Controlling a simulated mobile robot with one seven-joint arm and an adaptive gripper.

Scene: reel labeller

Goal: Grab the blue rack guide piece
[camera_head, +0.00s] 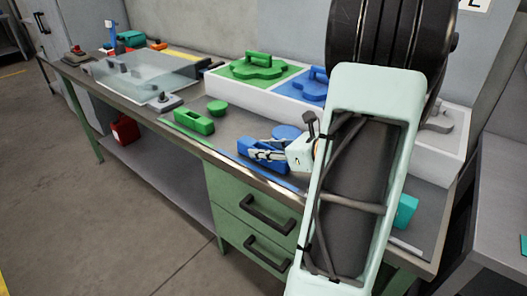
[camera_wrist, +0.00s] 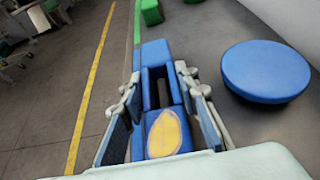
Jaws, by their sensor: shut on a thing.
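The blue rack guide piece (camera_wrist: 155,52) is a blue block with a rectangular slot, seen between the fingers in the wrist view. It also shows in the head view (camera_head: 243,144), partly behind the fingers, at the front edge of the workbench. My gripper (camera_wrist: 160,105) is shut on it, with one finger pad on each side. In the head view my gripper (camera_head: 262,152) reaches in from the right, low over the bench top. A yellow oval shows on the near end of the piece. I cannot tell whether the piece still touches the bench.
A blue disc (camera_wrist: 266,70) lies right of the piece. A green block (camera_head: 194,120) and green disc (camera_head: 217,107) lie to the left. A white tray (camera_head: 235,92) with green and blue parts stands behind. A clear-covered box (camera_head: 140,75) is further left.

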